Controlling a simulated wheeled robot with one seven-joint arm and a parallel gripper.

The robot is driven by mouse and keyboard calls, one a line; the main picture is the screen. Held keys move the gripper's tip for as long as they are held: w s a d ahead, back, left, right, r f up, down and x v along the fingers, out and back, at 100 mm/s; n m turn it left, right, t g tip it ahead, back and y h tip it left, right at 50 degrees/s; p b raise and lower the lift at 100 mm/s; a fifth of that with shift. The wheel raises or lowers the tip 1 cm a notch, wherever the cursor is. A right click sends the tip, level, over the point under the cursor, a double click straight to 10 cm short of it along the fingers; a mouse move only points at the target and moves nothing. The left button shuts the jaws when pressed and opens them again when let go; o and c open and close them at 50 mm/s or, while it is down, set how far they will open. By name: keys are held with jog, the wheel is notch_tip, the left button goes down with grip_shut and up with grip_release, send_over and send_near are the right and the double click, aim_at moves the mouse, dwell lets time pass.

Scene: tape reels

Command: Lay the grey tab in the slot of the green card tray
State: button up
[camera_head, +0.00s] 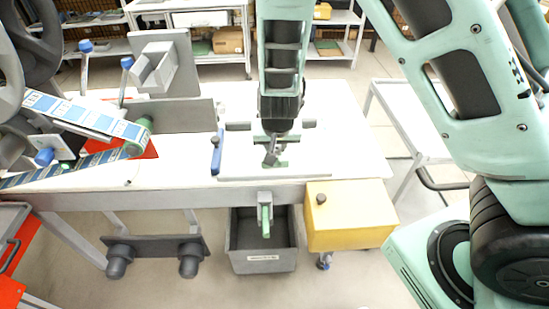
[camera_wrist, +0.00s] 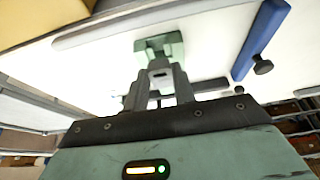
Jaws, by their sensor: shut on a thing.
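The green card tray (camera_wrist: 146,46) lies on the white tabletop, just past my fingertips in the wrist view. In the head view only small green parts of the tray (camera_head: 283,163) show around my fingers. My gripper (camera_head: 271,157) points down over the tray. In the wrist view my gripper (camera_wrist: 160,85) is shut on a small grey piece, the grey tab (camera_wrist: 160,73), at the tray's near edge. The tab's lower end and the slot are largely hidden, so I cannot tell whether the tab touches the tray.
A yellow box (camera_head: 350,215) and a grey bin (camera_head: 262,262) are at the front edge. The table's right side is clear.

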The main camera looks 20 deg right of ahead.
jog(key=shift+f+b, duration=0.4)
jog(key=shift+f, duration=1.4)
jog(key=shift+f+b, duration=0.35)
jog(key=shift+f, duration=0.2)
jog(key=o, duration=0.9)
jog(key=shift+o, duration=0.2)
